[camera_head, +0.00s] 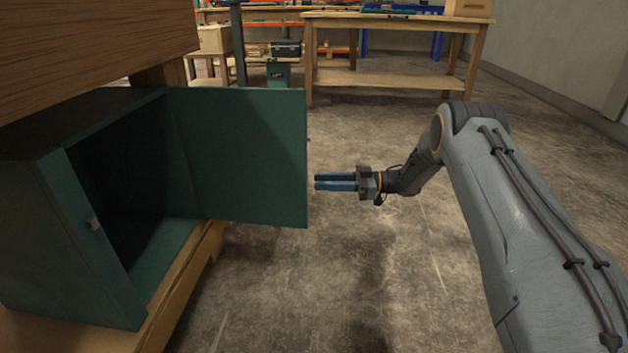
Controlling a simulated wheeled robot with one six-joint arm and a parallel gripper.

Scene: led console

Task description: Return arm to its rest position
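My gripper (317,183) is at the end of my grey arm, which reaches in from the right side of the head view. Its two blue fingers point left, with a narrow dark gap between them. Nothing shows in the gripper. The fingertips are close to the right edge of the open green cabinet door (245,155) and look apart from it. How far the fingers are spread is hard to judge from this angle.
The green cabinet (75,240) stands open on a wooden bench (190,285) at the left, under a wooden top (90,45). Its door juts to the right. A wooden table (395,90) stands at the back. The concrete floor (290,290) in the middle is clear.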

